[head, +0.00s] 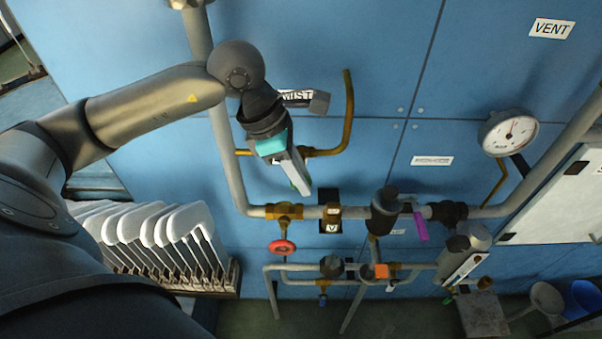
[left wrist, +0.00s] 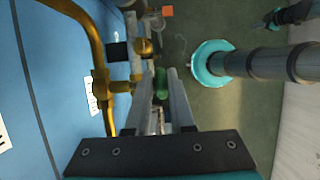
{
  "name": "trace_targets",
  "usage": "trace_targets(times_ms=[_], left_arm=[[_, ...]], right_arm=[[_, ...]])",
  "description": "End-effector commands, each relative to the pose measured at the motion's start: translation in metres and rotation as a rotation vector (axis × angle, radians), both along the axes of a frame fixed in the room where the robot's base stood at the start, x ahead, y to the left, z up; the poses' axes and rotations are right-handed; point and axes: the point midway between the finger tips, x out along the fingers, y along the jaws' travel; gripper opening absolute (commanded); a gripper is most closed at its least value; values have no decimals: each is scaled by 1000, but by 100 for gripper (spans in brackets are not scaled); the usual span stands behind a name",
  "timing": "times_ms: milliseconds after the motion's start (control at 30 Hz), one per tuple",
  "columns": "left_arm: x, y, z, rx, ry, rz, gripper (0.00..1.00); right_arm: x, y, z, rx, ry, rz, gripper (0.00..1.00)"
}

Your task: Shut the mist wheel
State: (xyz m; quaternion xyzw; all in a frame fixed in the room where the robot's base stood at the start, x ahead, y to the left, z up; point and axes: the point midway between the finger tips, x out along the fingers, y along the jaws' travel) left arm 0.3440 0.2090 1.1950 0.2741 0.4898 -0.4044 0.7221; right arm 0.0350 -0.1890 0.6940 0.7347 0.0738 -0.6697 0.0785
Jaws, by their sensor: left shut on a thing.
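The MIST label (head: 298,97) is on the blue wall panel in the head view, partly hidden behind my left wrist. A brass pipe (head: 348,110) curves down beside it to a brass fitting. My left gripper (head: 302,183) reaches down and right in front of this fitting. In the left wrist view, its two fingers (left wrist: 161,78) are close together on either side of a small green wheel (left wrist: 161,85), seen nearly edge-on. I take this as the mist wheel; only a thin green edge shows in the head view. My right gripper is not in view.
A red handwheel (head: 283,247) sits on the pipe below. A dark valve (head: 385,208) with a purple lever (head: 421,227) is to the right. A gauge (head: 509,132) and the VENT label (head: 551,28) are farther right. A rack of white boards (head: 150,225) stands lower left.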

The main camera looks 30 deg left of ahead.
Motion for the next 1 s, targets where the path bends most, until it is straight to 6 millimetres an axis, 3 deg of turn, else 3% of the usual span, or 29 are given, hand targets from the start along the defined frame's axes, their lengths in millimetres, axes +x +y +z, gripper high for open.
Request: trace_targets(times_ms=[500,867,900,1000], left_arm=[[2,-4,0,207,130,-1,0],[2,-3,-1,224,139,0,0],[2,-3,-1,223,138,0,22],[2,-3,-1,223,138,0,34]], right_arm=[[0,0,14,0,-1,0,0],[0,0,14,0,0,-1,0],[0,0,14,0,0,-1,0],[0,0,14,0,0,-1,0]])
